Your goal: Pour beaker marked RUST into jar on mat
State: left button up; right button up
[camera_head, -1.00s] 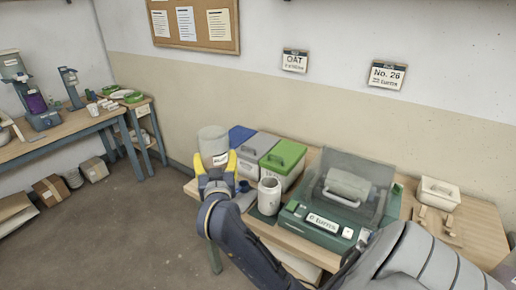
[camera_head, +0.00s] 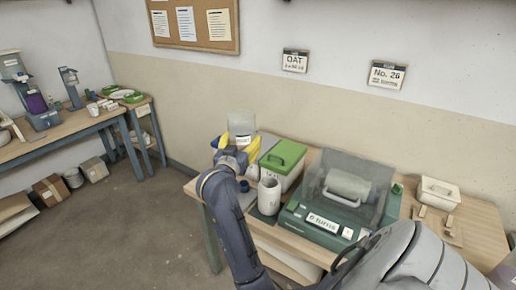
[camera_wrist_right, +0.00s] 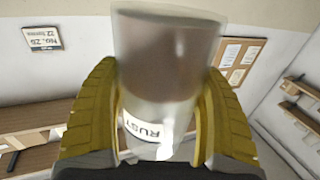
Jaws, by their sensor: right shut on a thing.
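My right gripper (camera_head: 238,146) is shut on the beaker marked RUST (camera_head: 242,124). The beaker is clear, with a white label, and looks about upright above the left end of the table. In the right wrist view the beaker (camera_wrist_right: 165,85) stands between the yellow fingers (camera_wrist_right: 160,135), with brownish content and the RUST label showing. The jar (camera_head: 269,196) is pale and open-topped. My left gripper is not in view.
A bin with a green lid (camera_head: 283,156) stands behind the jar. A green machine with a clear cover (camera_head: 345,195) is close on the jar's right. A white lidded box (camera_head: 438,193) and wooden pieces lie farther right. Another bench (camera_head: 70,135) stands at the far left.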

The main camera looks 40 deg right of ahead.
jog(key=shift+s+d+f+m+g+h, duration=0.55)
jog(key=shift+d+f+m+g+h, duration=1.05)
jog(key=shift+d+f, duration=2.05)
jog(key=w+a+f+m+y, duration=0.1)
jog(key=w+a+f+m, duration=0.2)
jog(key=m, duration=1.1)
notch_tip(320, 180, down, 4)
jog(key=shift+w+r+m+g, duration=0.25)
jog(key=shift+w+m+g, duration=0.15)
jog(key=shift+w, duration=0.8)
jog(key=shift+a, duration=0.1)
